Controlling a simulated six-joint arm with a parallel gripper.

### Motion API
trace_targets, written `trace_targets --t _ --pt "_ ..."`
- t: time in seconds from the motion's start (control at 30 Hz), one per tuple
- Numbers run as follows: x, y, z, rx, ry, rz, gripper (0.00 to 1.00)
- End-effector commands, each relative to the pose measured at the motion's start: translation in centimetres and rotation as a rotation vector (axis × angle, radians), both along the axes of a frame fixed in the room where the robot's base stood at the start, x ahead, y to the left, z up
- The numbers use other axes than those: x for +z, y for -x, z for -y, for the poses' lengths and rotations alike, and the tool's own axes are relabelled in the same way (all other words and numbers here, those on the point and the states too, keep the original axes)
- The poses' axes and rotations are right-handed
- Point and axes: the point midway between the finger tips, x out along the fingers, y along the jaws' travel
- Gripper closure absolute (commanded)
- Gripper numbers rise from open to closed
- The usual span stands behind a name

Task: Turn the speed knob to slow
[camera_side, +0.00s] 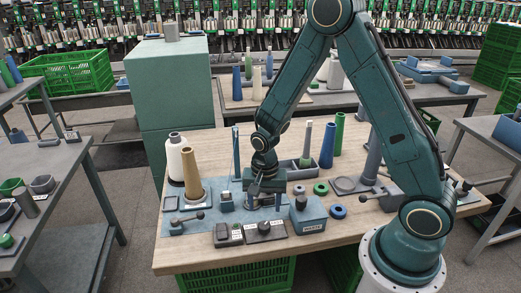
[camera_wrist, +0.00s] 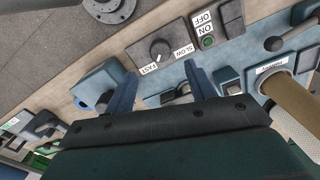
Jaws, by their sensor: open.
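The speed knob (camera_wrist: 160,49) is a dark round knob on a grey box, with a FAST label (camera_wrist: 148,69) and a SLOW label (camera_wrist: 183,52) beside it in the wrist view. A small light mark on the knob seems to face the FAST side. In the side view the knob (camera_side: 264,227) is small, on a box near the table's front edge. My gripper (camera_wrist: 159,70) is open and empty, its two blue fingers apart on either side of the knob's line and short of it. In the side view my gripper (camera_side: 262,188) is above the blue-grey machine plate, behind the knob box.
An ON/OFF switch box (camera_side: 228,234) stands left of the knob box in the side view. A blue box with a lever (camera_side: 308,214) stands to its right. A tan cone (camera_side: 191,172) and a white cone (camera_side: 176,156) stand at the left. Bare wood lies along the front edge.

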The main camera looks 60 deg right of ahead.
Motion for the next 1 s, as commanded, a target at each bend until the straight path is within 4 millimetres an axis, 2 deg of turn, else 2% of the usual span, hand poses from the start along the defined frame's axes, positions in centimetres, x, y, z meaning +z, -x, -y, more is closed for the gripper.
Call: trace_targets --t 0.6,0.8,1.0 --pt "-6.9 0.0 0.0 0.0 0.0 -0.002 0.45" --pt "-8.0 0.0 0.0 0.001 0.0 -0.001 0.45" --pt "-8.4 0.0 0.0 0.001 0.0 0.0 0.45"
